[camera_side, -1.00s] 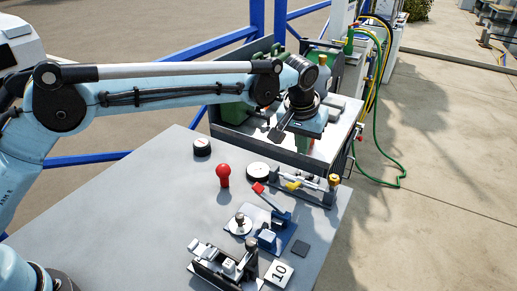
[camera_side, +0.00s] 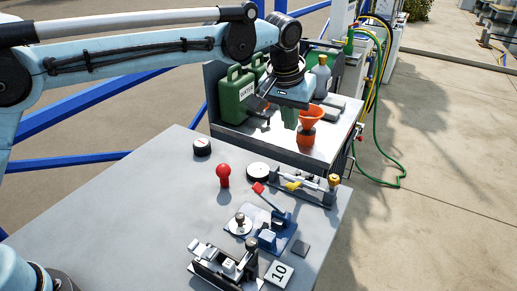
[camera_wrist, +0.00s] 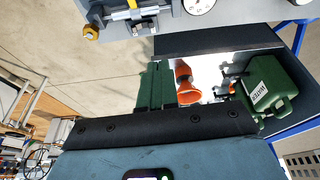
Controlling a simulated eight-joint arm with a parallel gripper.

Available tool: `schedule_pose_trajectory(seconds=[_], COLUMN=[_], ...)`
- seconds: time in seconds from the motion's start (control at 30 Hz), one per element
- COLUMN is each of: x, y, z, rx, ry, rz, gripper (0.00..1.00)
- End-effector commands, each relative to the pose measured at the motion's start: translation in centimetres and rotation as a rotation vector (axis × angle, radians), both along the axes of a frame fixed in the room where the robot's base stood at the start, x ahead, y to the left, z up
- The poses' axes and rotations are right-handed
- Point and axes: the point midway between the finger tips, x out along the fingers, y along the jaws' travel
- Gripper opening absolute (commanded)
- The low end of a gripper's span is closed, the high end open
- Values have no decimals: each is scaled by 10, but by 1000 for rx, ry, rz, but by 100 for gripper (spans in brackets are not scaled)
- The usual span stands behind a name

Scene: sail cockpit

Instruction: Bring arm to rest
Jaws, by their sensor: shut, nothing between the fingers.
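I cannot tell whether the fingers touch anything.
A grey bottle (camera_side: 321,77) stands behind the funnel. The table's left part is clear. Green and yellow hoses (camera_side: 385,120) hang at right.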

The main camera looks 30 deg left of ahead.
Motion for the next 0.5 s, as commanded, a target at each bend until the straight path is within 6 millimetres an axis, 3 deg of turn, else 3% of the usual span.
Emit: schedule_pose_trajectory(seconds=[0.3,0.5], x=[-43,-84], y=[73,117], z=[35,42], rx=[-20,-24], ry=[-72,-127], rz=[-12,-21], gripper=[0,0])
